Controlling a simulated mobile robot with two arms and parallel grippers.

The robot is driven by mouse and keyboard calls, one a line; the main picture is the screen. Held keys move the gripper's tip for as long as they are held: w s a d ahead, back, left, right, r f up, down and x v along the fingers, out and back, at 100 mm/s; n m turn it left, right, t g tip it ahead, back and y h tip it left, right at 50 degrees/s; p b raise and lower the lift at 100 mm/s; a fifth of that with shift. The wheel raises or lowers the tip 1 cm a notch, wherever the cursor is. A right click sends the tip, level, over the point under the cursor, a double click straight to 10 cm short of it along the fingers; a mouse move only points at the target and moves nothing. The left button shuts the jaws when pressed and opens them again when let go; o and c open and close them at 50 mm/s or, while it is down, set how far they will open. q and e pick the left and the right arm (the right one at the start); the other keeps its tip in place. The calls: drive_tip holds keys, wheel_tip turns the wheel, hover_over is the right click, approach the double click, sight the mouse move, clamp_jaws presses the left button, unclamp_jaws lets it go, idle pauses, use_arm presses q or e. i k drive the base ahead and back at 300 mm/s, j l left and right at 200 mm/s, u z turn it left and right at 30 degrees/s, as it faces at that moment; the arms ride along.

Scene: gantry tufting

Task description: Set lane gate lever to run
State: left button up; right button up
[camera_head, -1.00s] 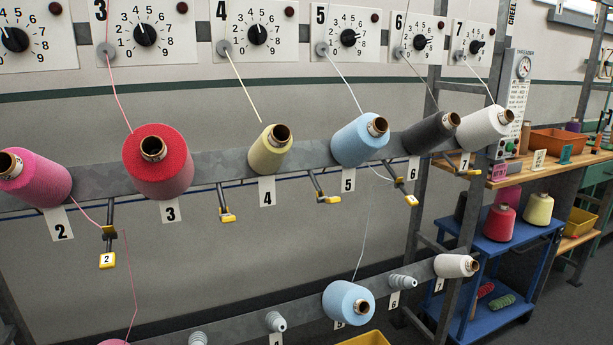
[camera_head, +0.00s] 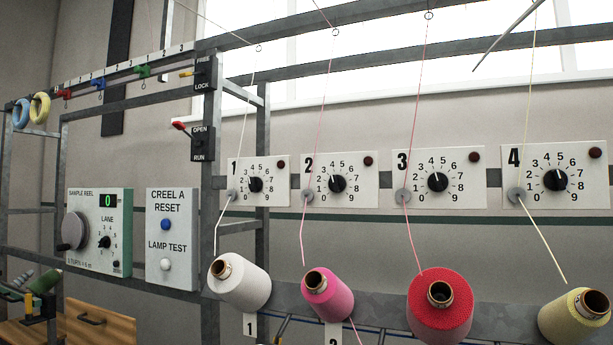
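A red-tipped lever (camera_head: 181,126) sticks out to the left from a black plate (camera_head: 202,144) on the grey upright. The plate reads OPEN at the top and RUN at the bottom. The lever's tip points left and slightly up, level with the OPEN end. A second lever with a yellow tip (camera_head: 187,73) sits higher on the same upright, beside a black plate marked LOCK (camera_head: 203,75). No label naming the lane gate is readable. Neither of my grippers is in view.
A sample reel panel (camera_head: 98,232) and a CREEL A RESET panel (camera_head: 171,238) are left of the upright. Numbered dial panels (camera_head: 346,180) line the wall. White (camera_head: 245,285), pink (camera_head: 330,298), red (camera_head: 440,312) and yellow (camera_head: 574,318) cones stand below, with threads running up.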

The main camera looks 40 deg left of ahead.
sight(178, 125)
drive_tip(key=u, duration=2.15)
